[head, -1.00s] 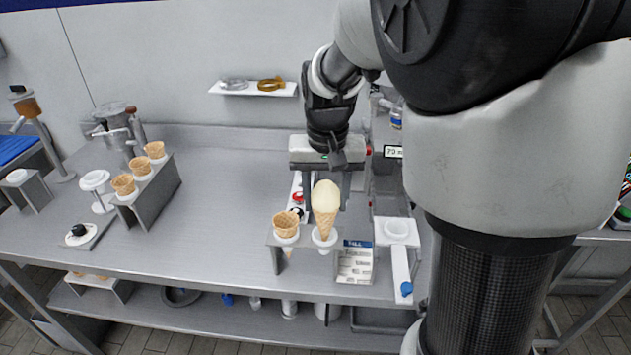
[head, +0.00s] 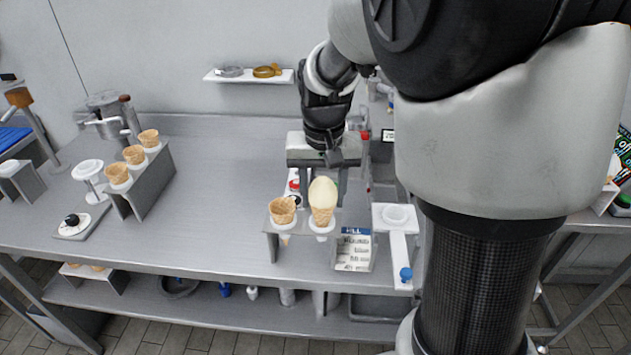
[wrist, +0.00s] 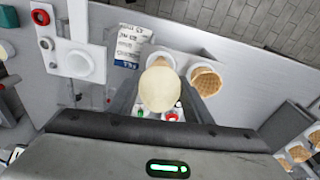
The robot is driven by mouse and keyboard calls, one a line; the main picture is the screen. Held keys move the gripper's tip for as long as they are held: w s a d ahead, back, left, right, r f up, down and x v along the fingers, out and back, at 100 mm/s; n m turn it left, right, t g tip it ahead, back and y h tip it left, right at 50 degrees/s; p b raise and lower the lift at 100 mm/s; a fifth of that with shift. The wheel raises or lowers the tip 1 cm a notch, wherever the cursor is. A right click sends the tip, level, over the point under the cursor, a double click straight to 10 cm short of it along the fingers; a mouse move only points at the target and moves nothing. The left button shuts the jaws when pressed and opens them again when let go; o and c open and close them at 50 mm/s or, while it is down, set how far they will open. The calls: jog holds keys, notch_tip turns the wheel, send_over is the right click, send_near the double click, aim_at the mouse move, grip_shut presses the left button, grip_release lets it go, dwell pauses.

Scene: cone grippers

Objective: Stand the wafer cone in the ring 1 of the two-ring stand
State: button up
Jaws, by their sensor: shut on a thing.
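The wafer cone (head: 322,215) stands upright with a pale scoop (head: 322,192) on top. My gripper (head: 326,190) is shut on it from behind; the scoop and cone hide part of the fingers. In the wrist view the scoop (wrist: 160,88) sits between the two fingers. The two-ring stand (head: 271,246) is at the table's front. The cone is at its right ring (head: 325,231), with its lower part apparently inside; I cannot tell how deep. Another, empty wafer cone (head: 282,209) stands in the left ring; it shows in the wrist view (wrist: 206,80).
A rack with several cones (head: 140,190) stands at the left. The middle of the table is clear.

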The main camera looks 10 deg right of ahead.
jog(key=shift+f+b, duration=0.85)
jog(key=shift+f, duration=0.5)
jog(key=o, duration=0.8)
notch_tip(320, 180, up, 17)
jog(key=s+p, duration=0.2)
jog(key=shift+a+r, duration=0.15)
jog(key=shift+a, duration=0.1)
